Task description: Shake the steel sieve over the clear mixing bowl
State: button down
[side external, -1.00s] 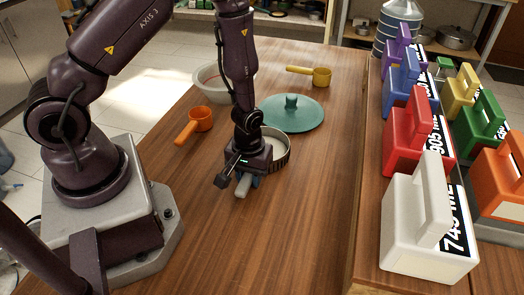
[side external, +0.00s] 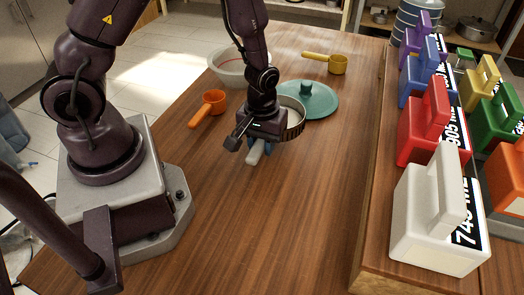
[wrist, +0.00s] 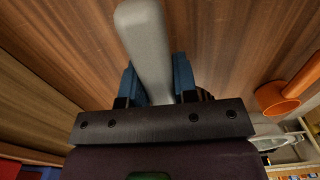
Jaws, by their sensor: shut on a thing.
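The steel sieve (side external: 293,118) is a round metal-walled pan shape with a grey handle (side external: 255,152). My gripper (side external: 262,144) is shut on the handle, which shows between my blue fingers in the wrist view (wrist: 155,88). The sieve is partly hidden behind my wrist, and I cannot tell how high it is above the table. The clear mixing bowl (side external: 226,72) stands at the back left, pale and see-through with a red mark, partly hidden by my arm. The sieve is in front and to the right of it, not over it.
An orange scoop (side external: 211,104) lies left of my gripper. A teal lid (side external: 318,103) lies just behind the sieve, and a yellow scoop (side external: 337,66) is farther back. The front wooden table (side external: 260,230) is clear.

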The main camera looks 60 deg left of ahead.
jog(key=shift+r, duration=1.75)
jog(key=shift+a+r, duration=0.15)
jog(key=shift+r, duration=0.05)
jog(key=shift+a, duration=0.3)
jog(key=w+a+r+n, duration=0.2)
jog(key=a, duration=0.7)
jog(key=w+a+r+n, duration=0.1)
jog(key=w+a+r, duration=0.15)
jog(key=a, duration=0.65)
jog(key=w+a+r+n, duration=0.1)
jog(key=a+r+n, duration=0.15)
jog(key=a, duration=0.75)
jog(key=shift+m, duration=0.25)
jog(key=shift+w+d+f, duration=0.1)
jog(key=shift+f, duration=1.05)
jog(key=shift+w+d+f, duration=0.1)
jog(key=shift+f, duration=1)
